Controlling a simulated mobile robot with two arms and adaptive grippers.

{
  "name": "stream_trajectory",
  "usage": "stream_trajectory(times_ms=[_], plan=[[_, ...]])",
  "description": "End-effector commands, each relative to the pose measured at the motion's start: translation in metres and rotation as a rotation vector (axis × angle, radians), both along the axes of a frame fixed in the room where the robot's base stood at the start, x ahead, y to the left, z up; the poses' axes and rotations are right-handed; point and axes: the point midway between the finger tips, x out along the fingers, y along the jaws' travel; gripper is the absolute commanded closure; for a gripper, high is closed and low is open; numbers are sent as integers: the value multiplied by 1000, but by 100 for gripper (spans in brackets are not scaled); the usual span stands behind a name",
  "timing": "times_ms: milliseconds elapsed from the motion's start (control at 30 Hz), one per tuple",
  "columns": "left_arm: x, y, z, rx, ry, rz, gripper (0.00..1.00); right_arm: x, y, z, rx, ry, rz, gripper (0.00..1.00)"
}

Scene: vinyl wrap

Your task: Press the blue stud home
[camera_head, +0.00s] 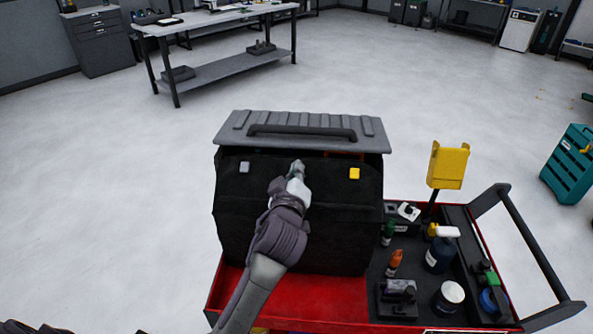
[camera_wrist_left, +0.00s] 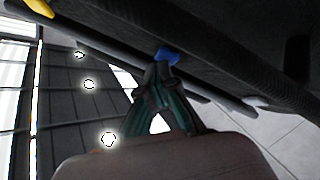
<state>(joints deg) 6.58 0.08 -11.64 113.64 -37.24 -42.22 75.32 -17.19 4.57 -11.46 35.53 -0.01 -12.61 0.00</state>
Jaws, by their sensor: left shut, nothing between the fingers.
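The blue stud (camera_wrist_left: 168,55) shows in the left wrist view on the dark panel, right at the fingertips of my left gripper (camera_wrist_left: 163,68). The fingers are shut with nothing between them. They overlap the stud's lower edge in that view; I cannot tell whether they press on it. In the head view my left gripper (camera_head: 297,168) reaches to the upper front of a black case (camera_head: 330,225), between a light grey stud (camera_head: 244,167) and a yellow stud (camera_head: 354,174). The blue stud is hidden there behind the gripper. My right gripper is not in view.
The case has a grey ribbed lid (camera_head: 235,133) with a dark handle (camera_head: 302,132). It stands on a red cart (camera_head: 232,285). Bottles and small parts crowd the cart's right side, with a yellow holder (camera_head: 447,166) behind them. Floor to the left is clear.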

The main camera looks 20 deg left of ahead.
Motion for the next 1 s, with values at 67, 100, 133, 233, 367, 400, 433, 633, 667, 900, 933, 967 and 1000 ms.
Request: stream_trajectory(times_ms=[67,100,133,233,367,400,433,633,667,900,933,967,1000], plan=[[0,0,-2,-1,3,0,100,0,0,0,0,0,0,43],[0,0,-2,-1,3,0,100,0,0,0,0,0,0,43],[0,0,-2,-1,3,0,100,0,0,0,0,0,0,43],[0,0,-2,-1,3,1,100,0,0,0,0,0,0,43],[-1,0,0,-2,4,0,100,0,0,1,0,0,0,43],[-1,-1,1,-2,3,0,100,0,0,2,0,0,0,43],[-2,-1,2,-3,3,0,100,0,0,3,0,0,0,43],[-9,-3,12,-3,2,0,100,0,0,11,0,0,0,43],[-10,-3,13,-2,3,0,100,0,0,12,0,0,0,43],[-12,-3,14,0,2,1,100,0,0,12,0,0,0,43],[-12,-3,14,0,2,1,100,0,0,12,0,0,0,43],[-12,-3,14,0,2,1,100,0,0,12,0,0,0,43],[-12,-3,14,0,2,1,100,0,0,12,0,0,0,43]])
